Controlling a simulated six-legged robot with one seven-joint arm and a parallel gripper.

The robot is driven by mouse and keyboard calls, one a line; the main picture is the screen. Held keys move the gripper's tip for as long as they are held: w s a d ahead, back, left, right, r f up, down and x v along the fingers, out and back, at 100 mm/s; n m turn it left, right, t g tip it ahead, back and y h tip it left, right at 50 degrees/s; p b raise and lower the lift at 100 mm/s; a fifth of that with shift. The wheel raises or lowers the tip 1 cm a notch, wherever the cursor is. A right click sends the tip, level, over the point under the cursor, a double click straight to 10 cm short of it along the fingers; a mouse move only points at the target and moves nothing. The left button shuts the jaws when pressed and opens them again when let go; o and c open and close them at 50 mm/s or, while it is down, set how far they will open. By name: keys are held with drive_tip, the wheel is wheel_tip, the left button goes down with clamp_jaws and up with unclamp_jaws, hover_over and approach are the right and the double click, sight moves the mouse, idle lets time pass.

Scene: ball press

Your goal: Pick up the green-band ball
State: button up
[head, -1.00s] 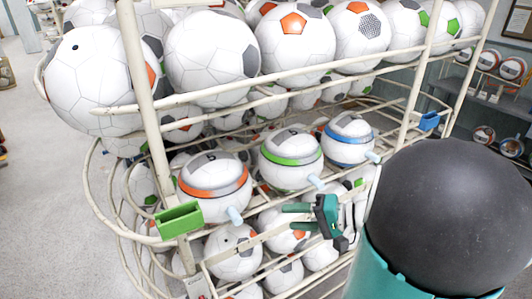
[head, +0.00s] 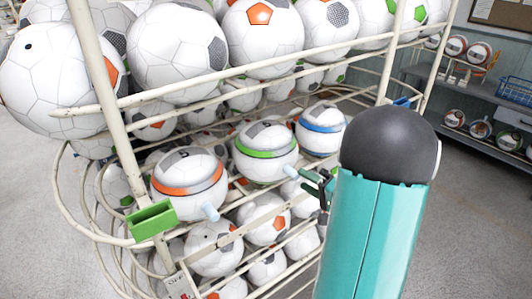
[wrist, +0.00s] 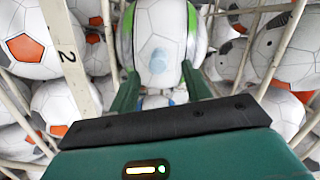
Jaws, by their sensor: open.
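The green-band ball (head: 266,168), white with a green stripe and a grey top patch, rests on the rack's middle shelf, between the orange-band ball (head: 188,191) and the blue-band ball (head: 321,143). My gripper (head: 318,186) is at the rack front, right of the green-band ball and partly hidden behind my teal arm. In the wrist view, a white ball with green edges (wrist: 160,25), apparently the green-band ball, is straight ahead. My open gripper (wrist: 160,88) has one finger on each side of its lower part. Whether the fingers touch it is unclear.
A pale rack (head: 230,238) holds several more soccer balls above and below. A green box (head: 152,220) hangs at the rack's left post. Shelves with balls stand at far right; the floor (head: 465,230) there is clear.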

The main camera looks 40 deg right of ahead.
sight(298, 176)
drive_tip(key=w, duration=0.5)
drive_tip(key=shift+w+a+f, duration=0.1)
drive_tip(key=shift+a+f, duration=0.1)
drive_tip(key=shift+a, duration=0.1)
drive_tip(key=shift+r, duration=0.1)
clamp_jaws()
